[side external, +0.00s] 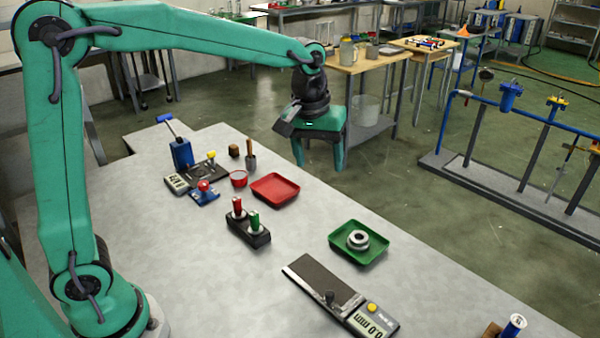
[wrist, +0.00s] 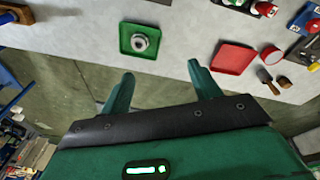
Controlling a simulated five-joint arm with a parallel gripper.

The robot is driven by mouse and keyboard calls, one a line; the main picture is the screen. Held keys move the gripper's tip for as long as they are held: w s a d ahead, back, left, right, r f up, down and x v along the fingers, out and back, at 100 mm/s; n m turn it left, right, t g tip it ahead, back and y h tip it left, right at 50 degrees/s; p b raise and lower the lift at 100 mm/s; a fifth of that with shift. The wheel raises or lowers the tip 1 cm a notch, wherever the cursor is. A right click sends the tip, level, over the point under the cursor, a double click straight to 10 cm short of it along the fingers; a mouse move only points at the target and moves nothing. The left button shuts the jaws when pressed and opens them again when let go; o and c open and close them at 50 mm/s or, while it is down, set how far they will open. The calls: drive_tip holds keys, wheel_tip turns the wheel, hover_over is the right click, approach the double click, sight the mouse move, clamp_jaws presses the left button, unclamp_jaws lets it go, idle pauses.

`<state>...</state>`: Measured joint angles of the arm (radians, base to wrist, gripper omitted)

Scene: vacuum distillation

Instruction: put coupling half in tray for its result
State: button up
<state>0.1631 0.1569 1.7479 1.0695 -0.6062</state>
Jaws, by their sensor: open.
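The coupling half (side external: 358,238), a grey metal ring-shaped part with a raised hub, lies inside the green tray (side external: 376,257) on the bench. In the wrist view the coupling half (wrist: 140,42) sits in the green tray (wrist: 125,48), beyond my fingers and apart from them. The red tray (side external: 275,188) is empty; in the wrist view it shows on the right (wrist: 233,57). My gripper (side external: 320,158) is raised past the far edge of the bench. Its two teal fingers are spread with nothing between them, as the wrist view shows (wrist: 160,73).
A flat gauge plate with a digital display (side external: 372,318) lies at the front of the bench. A black block with red and green buttons (side external: 248,232) stands left of the green tray. A small red bowl (side external: 238,179) and a blue-handled device (side external: 182,153) stand farther back.

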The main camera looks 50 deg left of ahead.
drive_tip(key=s+a+m+t, duration=0.1)
drive_tip(key=s+a+m, duration=0.1)
drive_tip(key=s, duration=0.8)
drive_tip(key=s+a+r+m+t, duration=0.1)
drive_tip(key=s+a, duration=0.4)
drive_tip(key=s, duration=0.6)
drive_tip(key=shift+s+m+t, duration=0.3)
drive_tip(key=shift+m+t, duration=0.5)
drive_tip(key=shift+m, duration=0.2)
drive_tip(key=shift+a, duration=0.1)
